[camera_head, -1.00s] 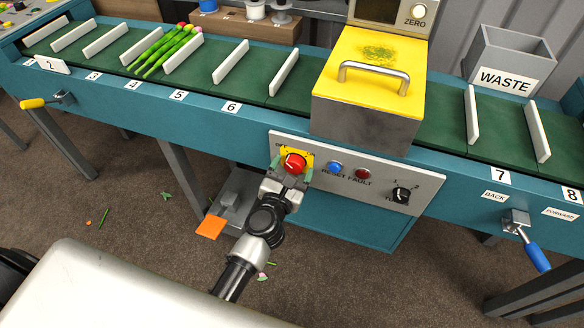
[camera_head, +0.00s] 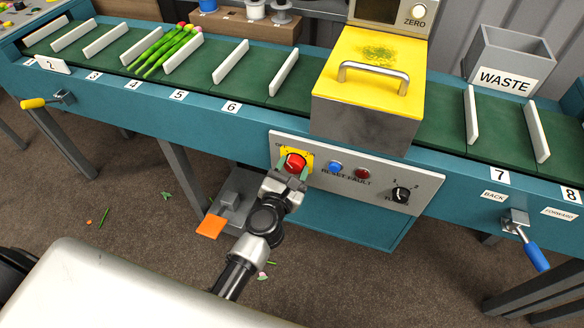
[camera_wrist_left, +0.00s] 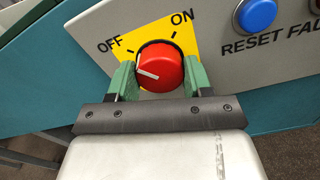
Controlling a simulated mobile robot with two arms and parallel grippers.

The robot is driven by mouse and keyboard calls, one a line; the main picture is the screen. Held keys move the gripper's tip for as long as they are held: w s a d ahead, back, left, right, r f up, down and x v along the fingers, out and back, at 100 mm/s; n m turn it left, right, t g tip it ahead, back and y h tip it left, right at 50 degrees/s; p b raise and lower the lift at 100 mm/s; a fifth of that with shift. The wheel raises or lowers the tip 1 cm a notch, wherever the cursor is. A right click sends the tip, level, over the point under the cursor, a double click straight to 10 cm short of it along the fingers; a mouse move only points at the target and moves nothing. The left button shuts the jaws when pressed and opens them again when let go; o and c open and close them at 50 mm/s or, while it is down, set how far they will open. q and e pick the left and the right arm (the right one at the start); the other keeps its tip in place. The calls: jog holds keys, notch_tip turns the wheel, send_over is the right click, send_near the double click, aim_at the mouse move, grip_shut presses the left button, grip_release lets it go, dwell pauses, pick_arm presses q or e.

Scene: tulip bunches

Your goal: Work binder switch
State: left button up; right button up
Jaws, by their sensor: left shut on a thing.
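The binder switch is a red round knob (camera_head: 295,161) on a yellow plate marked OFF and ON, set in the grey front panel (camera_head: 428,190). In the left wrist view the red knob (camera_wrist_left: 160,66) sits between the two green fingers of my left gripper (camera_wrist_left: 158,82). Its white pointer line slants toward the OFF side. My left gripper (camera_head: 290,171) is shut on the knob, one finger at each side. The lower edge of the knob is hidden by the gripper. My right gripper is not in view.
A blue reset button (camera_head: 335,168), a red fault lamp (camera_head: 363,173) and a black dial (camera_head: 401,195) are right of the knob. The yellow-lidded binder (camera_head: 372,70) stands above. Tulips (camera_head: 165,50) lie on the green belt. An orange pedal (camera_head: 210,227) is below.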

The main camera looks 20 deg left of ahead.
pick_arm(q)
jog(key=shift+m, duration=0.8)
jog(key=m+p, duration=0.2)
jog(key=m, duration=0.3)
jog(key=m+p, duration=0.2)
jog(key=m, duration=0.3)
jog(key=shift+r, duration=0.1)
jog(key=shift+m+p, duration=0.55)
jog(key=shift+m, duration=0.25)
jog(key=shift+m+p, duration=0.8)
jog(key=shift+m, duration=1.1)
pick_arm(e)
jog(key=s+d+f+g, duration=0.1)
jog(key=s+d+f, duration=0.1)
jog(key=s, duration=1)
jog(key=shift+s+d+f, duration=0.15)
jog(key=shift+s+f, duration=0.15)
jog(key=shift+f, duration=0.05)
pick_arm(q)
jog(key=shift+f, duration=0.2)
jog(key=o, duration=0.9)
jog(key=shift+o, duration=0.2)
